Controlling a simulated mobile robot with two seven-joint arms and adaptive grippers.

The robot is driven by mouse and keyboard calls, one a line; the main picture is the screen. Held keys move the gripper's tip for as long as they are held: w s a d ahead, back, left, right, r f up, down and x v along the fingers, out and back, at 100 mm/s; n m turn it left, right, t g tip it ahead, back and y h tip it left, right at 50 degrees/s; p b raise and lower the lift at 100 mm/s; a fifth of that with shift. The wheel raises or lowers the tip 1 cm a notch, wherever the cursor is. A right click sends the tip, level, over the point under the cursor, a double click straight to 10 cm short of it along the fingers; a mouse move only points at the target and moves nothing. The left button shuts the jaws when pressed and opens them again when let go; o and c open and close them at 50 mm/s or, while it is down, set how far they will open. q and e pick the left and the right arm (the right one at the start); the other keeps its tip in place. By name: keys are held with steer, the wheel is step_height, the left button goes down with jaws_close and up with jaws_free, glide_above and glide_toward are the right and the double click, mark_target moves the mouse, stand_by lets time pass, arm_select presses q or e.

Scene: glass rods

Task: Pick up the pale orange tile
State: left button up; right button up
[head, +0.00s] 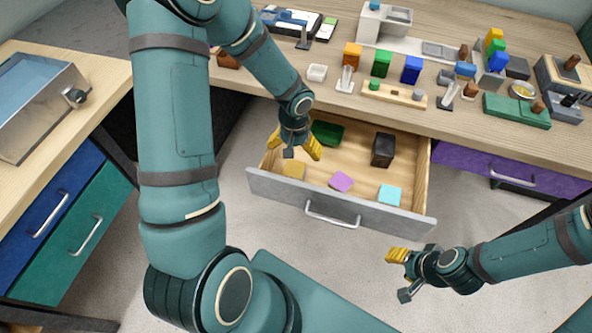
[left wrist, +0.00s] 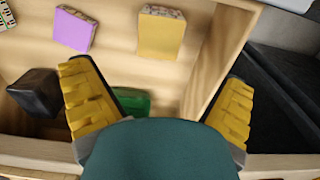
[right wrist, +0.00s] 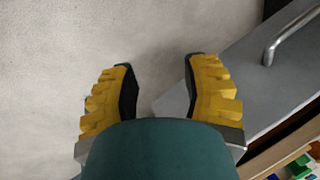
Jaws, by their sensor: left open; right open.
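The pale orange tile (head: 293,170) lies flat in the open drawer (head: 334,198), near its front left corner. It also shows in the left wrist view (left wrist: 162,33), top centre, ahead of the fingers. My left gripper (head: 297,146) is open and empty over the left part of the drawer, a little behind the tile and apart from it; its fingers also show in the left wrist view (left wrist: 160,105). My right gripper (head: 397,270) is open and empty in front of the drawer at the lower right. The right wrist view shows its open fingers (right wrist: 163,90).
In the drawer are a purple tile (head: 341,182), a cyan tile (head: 389,194), a black block (head: 383,150) and a green object (head: 327,133). The drawer walls rise around them. The desk above (head: 440,118) carries many blocks and boxes. The floor in front is clear.

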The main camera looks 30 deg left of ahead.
mark_target(295, 168)
arm_select(q)
step_height(295, 168, down, 3)
steer(key=shift+r, duration=0.1)
steer(key=f, duration=0.1)
steer(key=f+b, duration=0.2)
steer(key=f, duration=0.1)
steer(key=shift+s+d, duration=0.1)
steer(key=shift+s, duration=0.2)
steer(key=shift+f, duration=0.65)
steer(key=c, duration=1.4)
